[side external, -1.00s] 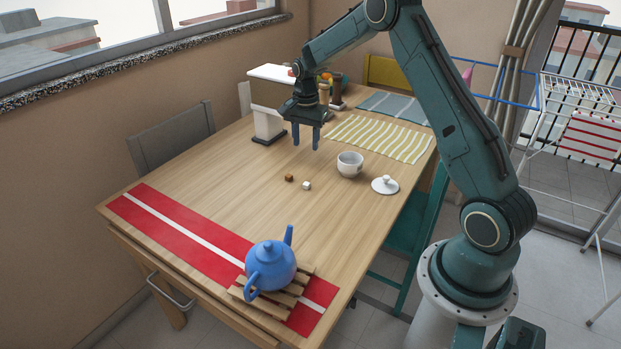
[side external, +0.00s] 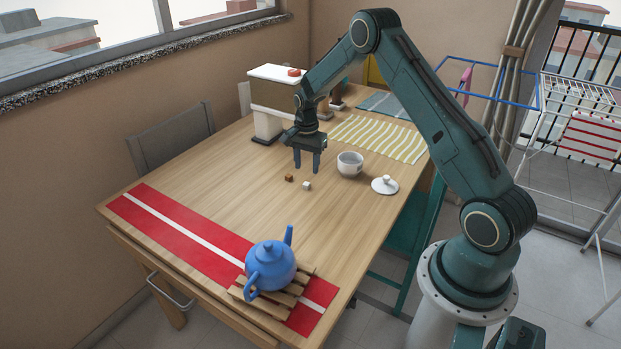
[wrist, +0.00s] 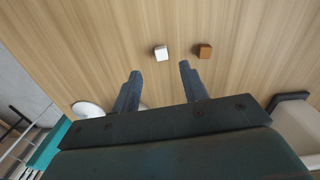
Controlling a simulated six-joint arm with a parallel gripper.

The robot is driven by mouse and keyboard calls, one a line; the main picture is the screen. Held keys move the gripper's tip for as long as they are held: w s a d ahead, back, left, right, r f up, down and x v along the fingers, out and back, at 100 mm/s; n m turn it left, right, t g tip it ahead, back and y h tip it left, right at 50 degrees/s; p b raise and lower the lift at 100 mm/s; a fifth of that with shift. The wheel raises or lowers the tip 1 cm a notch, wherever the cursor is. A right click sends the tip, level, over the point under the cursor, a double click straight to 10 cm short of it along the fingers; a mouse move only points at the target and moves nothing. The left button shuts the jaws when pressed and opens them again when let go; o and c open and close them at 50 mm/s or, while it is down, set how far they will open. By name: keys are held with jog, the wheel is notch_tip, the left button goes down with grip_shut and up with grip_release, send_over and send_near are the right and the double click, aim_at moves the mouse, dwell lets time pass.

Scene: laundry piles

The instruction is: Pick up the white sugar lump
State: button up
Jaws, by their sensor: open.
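The white sugar lump (side external: 306,186) is a small cube on the bare wooden table, right of a brown lump (side external: 289,178). In the wrist view the white lump (wrist: 161,53) lies beyond the fingertips, roughly between their lines, with the brown lump (wrist: 204,51) to its right. My gripper (side external: 307,171) points down with its two fingers apart, a little behind and above the lumps. In the wrist view my gripper (wrist: 159,68) is open and nothing is between its fingers.
A blue teapot (side external: 270,265) sits on a wooden trivet in front. A white-topped machine (side external: 268,105) stands behind. The table left of the lumps is clear.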

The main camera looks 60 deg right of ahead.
aim_at(306, 184)
jog(key=shift+f, duration=0.7)
jog(key=shift+w+a+f, duration=0.1)
jog(key=shift+a+f, duration=0.05)
jog(key=shift+f, duration=2.45)
grip_shut()
